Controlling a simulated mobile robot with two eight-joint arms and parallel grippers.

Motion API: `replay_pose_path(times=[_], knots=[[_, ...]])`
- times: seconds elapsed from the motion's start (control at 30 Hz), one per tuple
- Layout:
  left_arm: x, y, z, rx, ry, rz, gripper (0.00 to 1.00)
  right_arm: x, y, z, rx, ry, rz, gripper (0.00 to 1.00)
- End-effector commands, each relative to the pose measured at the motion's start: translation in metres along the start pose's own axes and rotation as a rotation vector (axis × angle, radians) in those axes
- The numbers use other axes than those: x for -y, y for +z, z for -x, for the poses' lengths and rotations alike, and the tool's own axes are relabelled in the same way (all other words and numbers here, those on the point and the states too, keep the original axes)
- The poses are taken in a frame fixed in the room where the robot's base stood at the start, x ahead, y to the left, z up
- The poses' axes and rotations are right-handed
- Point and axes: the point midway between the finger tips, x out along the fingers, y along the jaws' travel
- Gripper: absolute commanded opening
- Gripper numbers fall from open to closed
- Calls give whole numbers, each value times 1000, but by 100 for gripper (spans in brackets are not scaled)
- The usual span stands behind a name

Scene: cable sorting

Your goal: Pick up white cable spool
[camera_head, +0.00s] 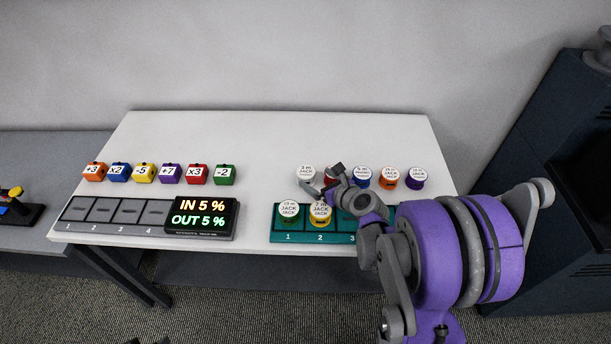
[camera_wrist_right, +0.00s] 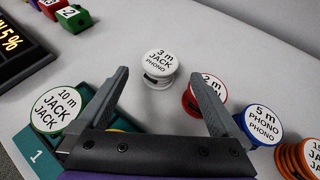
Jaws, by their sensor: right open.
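The white cable spool (camera_head: 306,172), labelled 3 m JACK PHONO, stands upright on the table at the left end of the back row of spools. In the right wrist view the white spool (camera_wrist_right: 160,66) sits just beyond and between the fingertips, apart from both. My right gripper (camera_head: 324,183) is open and empty, reaching in from the right beside the white spool; its fingers (camera_wrist_right: 161,92) are spread wide. The red spool (camera_wrist_right: 205,97) is partly hidden behind the right-hand finger.
Blue (camera_head: 361,177), orange (camera_head: 388,178) and purple (camera_head: 415,178) spools stand to the right. The teal rack (camera_head: 287,237) holds a green spool (camera_head: 289,209) and a yellow spool (camera_head: 320,213). Numbered blocks and a display panel (camera_head: 200,217) lie left, with free table between.

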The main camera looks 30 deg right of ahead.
Motion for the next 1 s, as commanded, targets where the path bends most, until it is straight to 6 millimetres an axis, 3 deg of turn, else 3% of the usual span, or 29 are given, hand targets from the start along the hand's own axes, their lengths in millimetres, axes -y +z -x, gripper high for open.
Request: replay_pose_path(times=[0.4, 0.73, 1.0], knots=[[0, -6, 6, -6, 0, 0, 50, 1, 0, -47, 1, 1, 1, 100], [0, -6, 6, -6, 0, 0, 50, 1, -1, -53, 0, 0, 1, 100], [0, -6, 6, -6, 0, 0, 50, 1, -1, -53, 0, 0, 1, 51]])
